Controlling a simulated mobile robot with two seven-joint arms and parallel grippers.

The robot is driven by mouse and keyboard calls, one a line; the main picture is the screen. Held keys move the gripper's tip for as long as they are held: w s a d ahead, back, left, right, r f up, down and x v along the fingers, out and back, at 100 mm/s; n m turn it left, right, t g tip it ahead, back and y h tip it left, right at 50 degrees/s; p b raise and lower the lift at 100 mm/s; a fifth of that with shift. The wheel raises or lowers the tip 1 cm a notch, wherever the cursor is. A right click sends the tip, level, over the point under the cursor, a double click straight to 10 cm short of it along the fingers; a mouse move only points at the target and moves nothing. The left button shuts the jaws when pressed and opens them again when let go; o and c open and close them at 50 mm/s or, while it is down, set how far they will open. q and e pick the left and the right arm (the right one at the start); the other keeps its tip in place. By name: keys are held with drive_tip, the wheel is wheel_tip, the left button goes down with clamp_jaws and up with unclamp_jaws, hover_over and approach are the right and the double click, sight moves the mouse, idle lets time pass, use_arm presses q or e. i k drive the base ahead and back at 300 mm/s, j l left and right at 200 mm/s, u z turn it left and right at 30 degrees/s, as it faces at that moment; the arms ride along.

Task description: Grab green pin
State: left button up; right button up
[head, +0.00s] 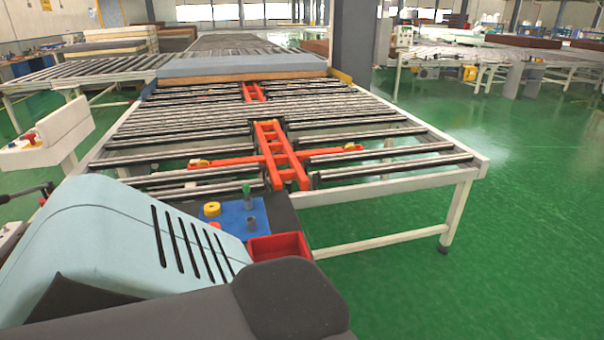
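The green pin (247,190) stands upright on a blue board (234,228) at the near end of the roller table. Its lower part looks grey or dark. A short grey-blue peg or socket (252,223) is just in front of it, and a yellow round piece (212,209) is to its left. A small red-orange piece shows at the board's front edge, partly hidden by the light-blue shell in the foreground. No gripper is in view.
A red open bin (279,247) is in front of the board. The white-framed roller table (400,184) carries an orange-red frame (275,150) and, farther back, a grey-blue mattress (240,65). A white control box (47,134) stands at left.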

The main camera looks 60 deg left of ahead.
sight(247, 187)
drive_tip(key=i+l, duration=0.15)
drive_tip(key=i, duration=0.25)
drive_tip(key=i+l, duration=0.15)
drive_tip(key=i, duration=0.25)
drive_tip(key=i+l, duration=0.2)
drive_tip(key=i, duration=0.2)
drive_tip(key=i+u, duration=0.6)
drive_tip(key=u, duration=0.15)
drive_tip(key=i+u, duration=0.55)
drive_tip(key=u, duration=0.25)
drive_tip(key=i+u, duration=0.2)
drive_tip(key=u, duration=0.25)
drive_tip(key=i+u, duration=0.2)
drive_tip(key=u, duration=0.3)
drive_tip(key=i+u, duration=0.25)
drive_tip(key=u, duration=0.15)
drive_tip(key=i+u, duration=0.3)
drive_tip(key=u, duration=0.15)
drive_tip(key=i+u, duration=0.25)
drive_tip(key=u, duration=0.15)
